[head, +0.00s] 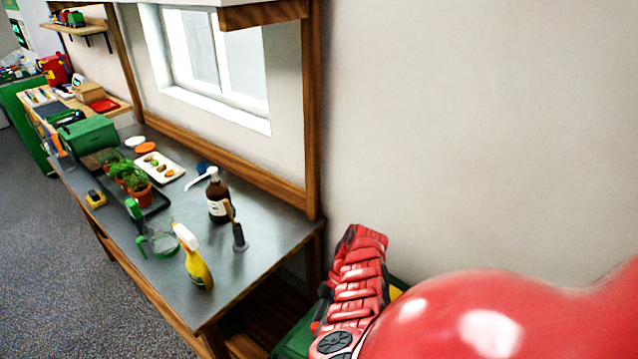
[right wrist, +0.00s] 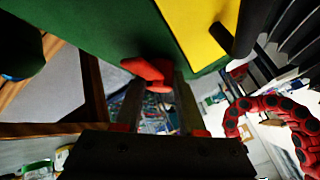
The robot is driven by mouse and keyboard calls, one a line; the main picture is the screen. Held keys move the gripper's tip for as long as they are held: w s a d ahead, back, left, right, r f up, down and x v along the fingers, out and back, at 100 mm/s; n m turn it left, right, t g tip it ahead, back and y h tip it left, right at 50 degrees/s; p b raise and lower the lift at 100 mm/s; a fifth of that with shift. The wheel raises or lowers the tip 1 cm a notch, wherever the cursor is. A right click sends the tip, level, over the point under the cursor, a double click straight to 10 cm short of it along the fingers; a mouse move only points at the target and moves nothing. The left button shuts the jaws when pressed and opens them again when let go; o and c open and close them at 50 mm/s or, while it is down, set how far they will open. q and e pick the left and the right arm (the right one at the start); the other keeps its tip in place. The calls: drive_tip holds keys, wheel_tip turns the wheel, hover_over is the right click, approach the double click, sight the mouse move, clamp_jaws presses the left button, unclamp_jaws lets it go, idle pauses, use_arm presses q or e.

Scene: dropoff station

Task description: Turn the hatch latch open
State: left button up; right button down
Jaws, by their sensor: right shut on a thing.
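The hatch latch (right wrist: 148,72) is a small red handle on a green surface (right wrist: 90,30) in the right wrist view. My right gripper (right wrist: 158,82) is shut on it, with its two dark fingers reaching up to the red part. The fingers hide some of the latch, so its exact angle is hard to tell. In the head view my red right arm covers the latch; only bits of a green body (head: 296,340) show beside it. My left gripper is in neither view.
A yellow panel (right wrist: 198,28) and a dark bar (right wrist: 255,22) lie close beside the latch. In the head view, a metal-topped bench (head: 165,285) at left holds a spray bottle (head: 197,268), a brown pump bottle (head: 217,198) and potted plants (head: 138,190). A bare wall stands behind my arm.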

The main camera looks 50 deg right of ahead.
drive_tip(key=shift+s+f, duration=0.1)
drive_tip(key=shift+f, duration=0.05)
idle(0.5)
drive_tip(key=c, duration=0.5)
unclamp_jaws()
drive_tip(key=shift+w+d+r, duration=0.2)
drive_tip(key=shift+d+r, duration=0.1)
drive_tip(key=shift+r, duration=0.05)
drive_tip(key=b+v, duration=0.4)
drive_tip(key=v, duration=0.7)
drive_tip(key=shift+w+r, duration=0.1)
drive_tip(key=shift+r, duration=0.05)
